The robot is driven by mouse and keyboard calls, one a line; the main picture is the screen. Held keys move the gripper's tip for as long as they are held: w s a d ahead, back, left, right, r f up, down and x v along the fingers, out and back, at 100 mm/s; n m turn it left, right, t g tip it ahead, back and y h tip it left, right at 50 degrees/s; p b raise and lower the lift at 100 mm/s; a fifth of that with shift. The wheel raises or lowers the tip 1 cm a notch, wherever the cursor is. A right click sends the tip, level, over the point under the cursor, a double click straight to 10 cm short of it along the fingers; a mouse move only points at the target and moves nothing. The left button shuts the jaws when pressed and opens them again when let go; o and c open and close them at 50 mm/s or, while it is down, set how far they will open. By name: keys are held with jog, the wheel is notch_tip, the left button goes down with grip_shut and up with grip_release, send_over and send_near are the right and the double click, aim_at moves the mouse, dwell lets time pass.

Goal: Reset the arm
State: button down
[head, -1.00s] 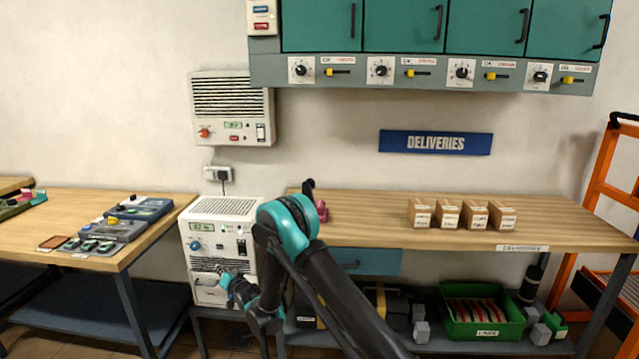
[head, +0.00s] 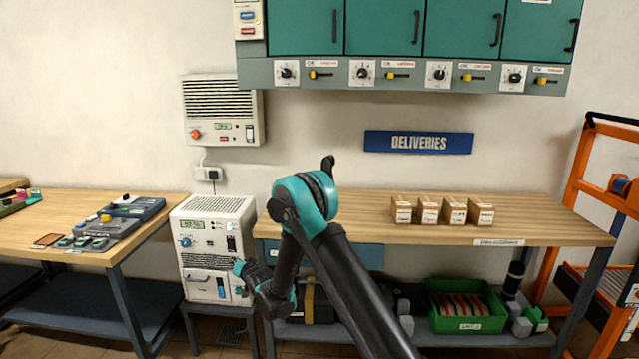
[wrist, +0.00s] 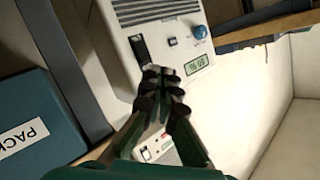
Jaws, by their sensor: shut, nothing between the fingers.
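My gripper (head: 238,268) is in front of the lower right of a white device (head: 212,212) that stands on a low stand between the two benches. The wrist view shows my gripper (wrist: 163,75) with its dark fingertips together and nothing between them. There the white device (wrist: 135,60) lies just beyond the fingertips, with its lit display, blue knob (wrist: 200,32) and black switch (wrist: 139,49). I cannot tell the exact gap between fingertips and device. My arm is bent, its teal elbow raised in front of the right bench.
The right bench (head: 350,207) carries several cardboard boxes (head: 428,211); a green crate (head: 482,325) sits on its lower shelf. The left bench (head: 85,240) holds grey devices. A wall unit (head: 222,110) and teal cabinets (head: 384,30) hang above. An orange rack (head: 570,210) stands right.

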jog(key=d+r+h, duration=0.2)
jog(key=d+r, duration=0.1)
jog(key=d, duration=0.5)
jog(key=d+r+h, duration=0.1)
jog(key=d+r, duration=0.3)
jog(key=d, duration=0.4)
jog(key=s+d+r+g+h, duration=0.2)
jog(key=s+d, duration=0.3)
jog(key=d, duration=0.4)
jog(key=s+d+r+g+h, duration=0.1)
jog(key=s+d+r, duration=0.1)
jog(key=s+d, duration=0.45)
jog(key=s+d+f+g+h, duration=0.1)
jog(key=s+d, duration=0.5)
jog(key=s, duration=0.3)
jog(key=s+d+f+g+h, duration=0.1)
jog(key=s+d+f+g, duration=0.1)
jog(key=s+d, duration=0.5)
jog(key=s+d+f+g, duration=0.1)
jog(key=s+d, duration=0.5)
jog(key=s, duration=0.7)
jog(key=shift+d+f+m+g+h, duration=0.3)
jog(key=shift+f+g+h, duration=0.1)
jog(key=shift+g, duration=0.1)
